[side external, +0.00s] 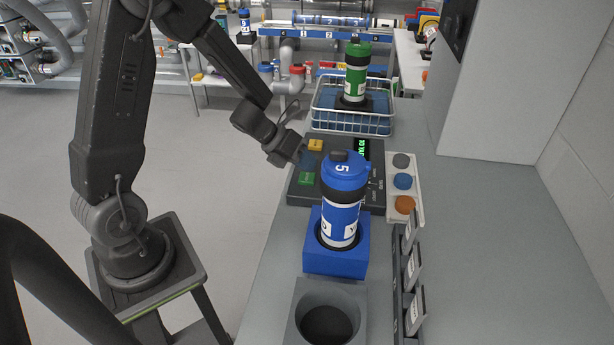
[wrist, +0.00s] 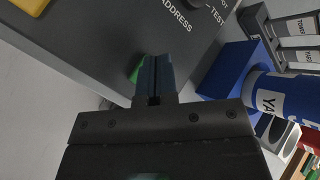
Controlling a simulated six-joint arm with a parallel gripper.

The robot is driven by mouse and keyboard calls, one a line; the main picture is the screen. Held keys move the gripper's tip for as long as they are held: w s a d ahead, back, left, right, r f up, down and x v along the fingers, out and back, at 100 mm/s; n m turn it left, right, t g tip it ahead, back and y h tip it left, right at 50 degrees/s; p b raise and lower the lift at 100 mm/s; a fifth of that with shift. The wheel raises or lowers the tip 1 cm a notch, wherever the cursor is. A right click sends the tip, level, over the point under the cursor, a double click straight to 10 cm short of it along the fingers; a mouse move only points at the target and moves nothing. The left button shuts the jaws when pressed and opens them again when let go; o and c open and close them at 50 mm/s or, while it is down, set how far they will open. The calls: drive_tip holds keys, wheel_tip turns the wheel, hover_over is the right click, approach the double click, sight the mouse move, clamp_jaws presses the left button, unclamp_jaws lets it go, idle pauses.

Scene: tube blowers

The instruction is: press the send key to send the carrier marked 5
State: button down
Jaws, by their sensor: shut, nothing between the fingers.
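The carrier marked 5 (side external: 342,200) is blue with a black band and a white label. It stands upright in a blue square holder (side external: 335,262); part of a blue carrier also shows at the right of the wrist view (wrist: 285,95). A dark control panel (side external: 345,185) lies behind it, with a green key (side external: 306,179) and a yellow key (side external: 315,145). My gripper (side external: 305,160) is shut and empty, its tips low over the panel's left side. In the wrist view the fingers (wrist: 156,62) partly hide the green key (wrist: 136,72). I cannot tell whether they touch it. No send label is readable.
A wire basket (side external: 352,122) with a green carrier (side external: 356,70) stands behind the panel. An empty grey socket (side external: 326,322) is in front. The bench at right is clear.

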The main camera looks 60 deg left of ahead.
idle(0.7)
drive_tip(key=shift+f, duration=0.4)
